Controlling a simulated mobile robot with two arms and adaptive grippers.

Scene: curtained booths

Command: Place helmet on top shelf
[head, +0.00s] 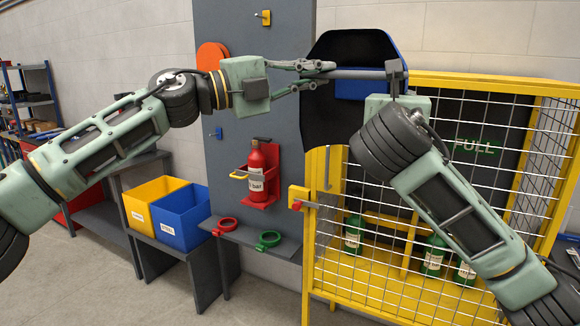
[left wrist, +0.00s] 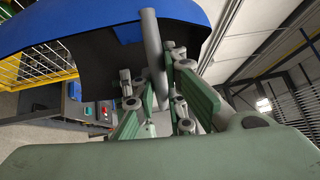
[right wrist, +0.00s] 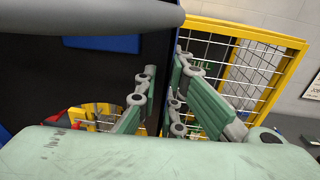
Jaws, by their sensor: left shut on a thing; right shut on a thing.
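The helmet (head: 325,112) is a welding-type shell, blue outside and dark inside, held up with its hollow side facing me. A grey bar (head: 358,75) crosses its opening. My left gripper (head: 325,75) is shut on the bar at its left part; the left wrist view shows the bar between the fingers, under the blue shell (left wrist: 90,35). My right gripper (head: 396,80) is at the helmet's right side, shut on the shell's edge; its fingers partly hide that edge in the right wrist view.
A yellow mesh cage (head: 490,82) with green cylinders stands close behind my right arm. A grey panel (head: 235,120) holds a red extinguisher (head: 262,172) and hooks. Yellow (head: 140,214) and blue (head: 183,228) bins sit on a low table. Open floor shows at lower left.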

